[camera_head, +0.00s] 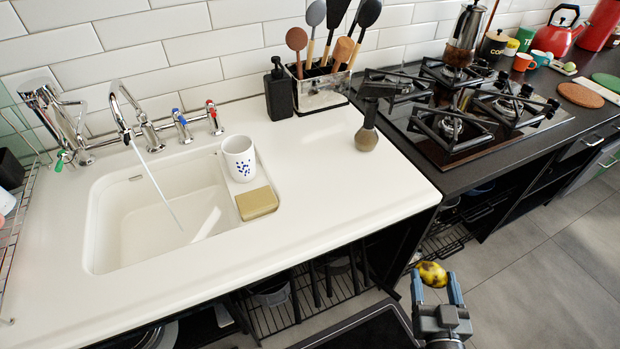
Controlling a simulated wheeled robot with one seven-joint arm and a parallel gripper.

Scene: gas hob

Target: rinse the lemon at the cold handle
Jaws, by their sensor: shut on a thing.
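My gripper (436,282) is at the bottom right, in front of the counter. It is shut on the lemon (432,273), a yellow fruit with dark brown patches that shows at the fingertips. The white sink (205,195) is at the left. A chrome tap (122,112) arches over it, and a thin pale stream of water (155,182) runs from its spout into the basin. The blue-marked cold handle (181,126) stands right of the tap. The red-marked handle (213,117) is further right. The lemon is well away from the stream.
A white mug with blue spots (239,158) and a yellowish sponge (257,203) sit on the sink's right ledge. A black bottle (278,92) and a utensil holder (322,90) stand behind. The counter front (330,212) is clear. A gas hob (450,110) is at the right.

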